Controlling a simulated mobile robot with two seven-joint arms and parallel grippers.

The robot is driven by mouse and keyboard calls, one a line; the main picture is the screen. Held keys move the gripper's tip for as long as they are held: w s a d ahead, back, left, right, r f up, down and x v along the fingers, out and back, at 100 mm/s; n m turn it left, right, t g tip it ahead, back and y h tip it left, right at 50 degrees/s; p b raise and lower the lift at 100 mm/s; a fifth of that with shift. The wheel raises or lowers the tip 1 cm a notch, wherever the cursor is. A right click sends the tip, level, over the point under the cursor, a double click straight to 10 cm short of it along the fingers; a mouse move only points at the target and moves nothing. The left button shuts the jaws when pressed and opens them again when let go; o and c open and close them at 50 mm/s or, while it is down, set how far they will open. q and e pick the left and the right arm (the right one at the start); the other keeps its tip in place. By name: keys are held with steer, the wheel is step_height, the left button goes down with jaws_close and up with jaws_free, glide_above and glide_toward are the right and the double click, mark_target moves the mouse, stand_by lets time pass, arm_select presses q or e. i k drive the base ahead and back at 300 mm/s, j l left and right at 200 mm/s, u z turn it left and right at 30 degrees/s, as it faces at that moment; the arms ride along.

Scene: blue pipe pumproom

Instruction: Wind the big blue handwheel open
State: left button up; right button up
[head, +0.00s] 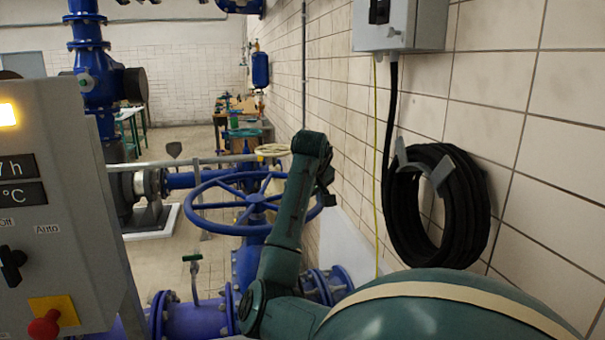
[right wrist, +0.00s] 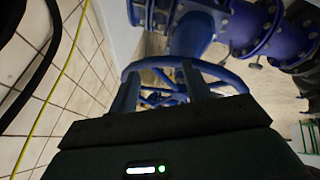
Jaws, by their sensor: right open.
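The big blue handwheel (head: 256,199) lies roughly level on its valve in the middle of the head view. My right arm comes in from the lower right, and my right gripper (head: 327,196) is at the right side of the wheel rim, partly hidden by its own wrist. In the right wrist view the two fingers (right wrist: 160,88) stand apart, with the wheel's rim and spokes (right wrist: 160,64) showing between and beyond them. I cannot tell whether a finger touches the rim. My left gripper is not in view.
A grey control panel (head: 65,215) with a red button stands close on the left. The tiled wall (head: 345,120) runs along the right, with a coiled black hose (head: 470,215) and a grey box (head: 425,25). Blue flanged pipes (head: 195,320) lie below the wheel.

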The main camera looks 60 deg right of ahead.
mark_target(255, 203)
steer(key=i+l, duration=0.15)
steer(key=l, duration=0.25)
steer(key=i+l, duration=0.15)
steer(key=l, duration=0.2)
steer(key=i+l, duration=0.1)
steer(key=l, duration=0.3)
steer(key=i+l, duration=0.15)
steer(key=l, duration=0.2)
steer(key=i+l, duration=0.15)
steer(key=l, duration=0.25)
